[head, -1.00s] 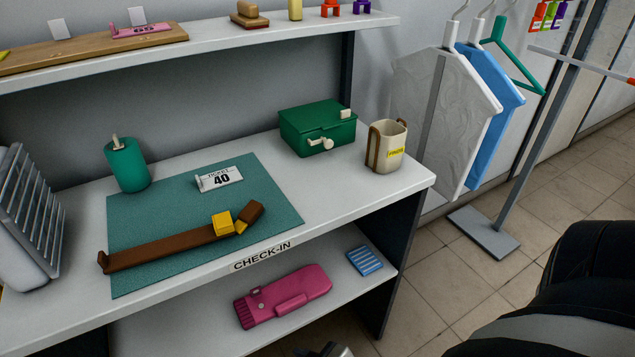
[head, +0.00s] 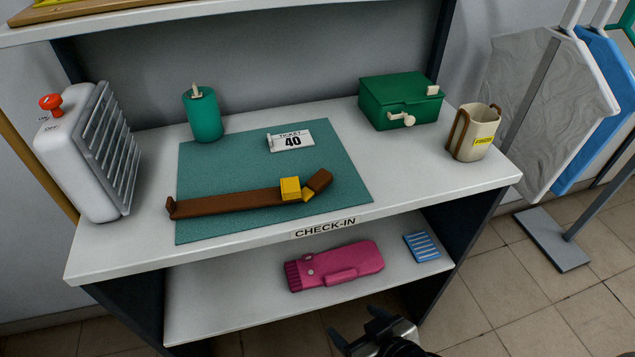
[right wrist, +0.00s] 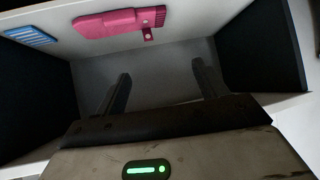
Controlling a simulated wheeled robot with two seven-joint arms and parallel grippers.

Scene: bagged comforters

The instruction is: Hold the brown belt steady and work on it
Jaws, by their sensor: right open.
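The brown belt (head: 228,201) lies flat across the teal mat (head: 345,187) on the counter, with a yellow buckle block (head: 290,188) near its right end. Its left end curls up a little. My right gripper (head: 354,330) is low in front of the shelf unit, below the counter, far from the belt. In the right wrist view its two fingers (right wrist: 160,92) are apart with nothing between them. The belt is not in the right wrist view. My left gripper is not in view.
On the counter stand a grey heater-like box (head: 75,160), a teal cylinder (head: 203,115), a ticket 40 card (head: 291,137), a green box (head: 400,103) and a mug (head: 473,132). The lower shelf holds a pink item (head: 335,266) and a blue striped one (head: 422,246). Hanging bags (head: 545,95) are at right.

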